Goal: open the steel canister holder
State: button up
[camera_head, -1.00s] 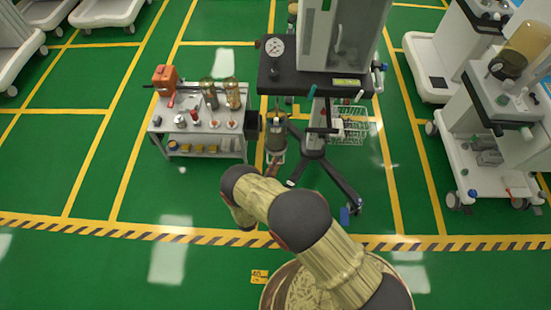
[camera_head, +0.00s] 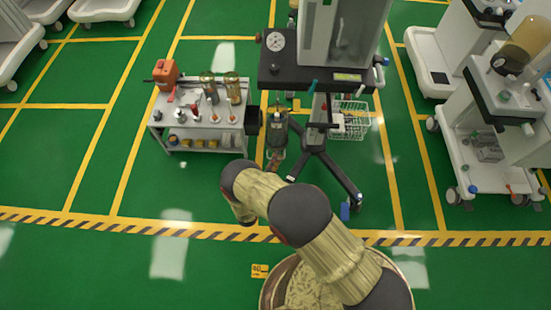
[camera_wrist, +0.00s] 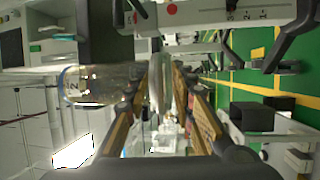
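In the head view the steel canister holder seems to be the dark, upright cylinder (camera_head: 277,128) under the left side of the tall anaesthesia machine. Its lower part is close to the end of my arm, and its details are too small to tell. In the wrist view my gripper (camera_wrist: 160,80) has its two fingers apart. A shiny, narrow metal piece (camera_wrist: 160,92) shows between them, probably part of the holder. I cannot tell whether either finger touches it. A clear canister (camera_wrist: 100,85) lies just left of the fingers in that view.
The machine's dark shelf (camera_head: 290,78) overhangs the holder, with dark legs (camera_head: 330,175) spreading below. A grey cart (camera_head: 190,130) with several bottles stands to the left. A wire basket (camera_head: 358,122) hangs to the right.

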jog(key=v, duration=1.2)
dwell(0.4)
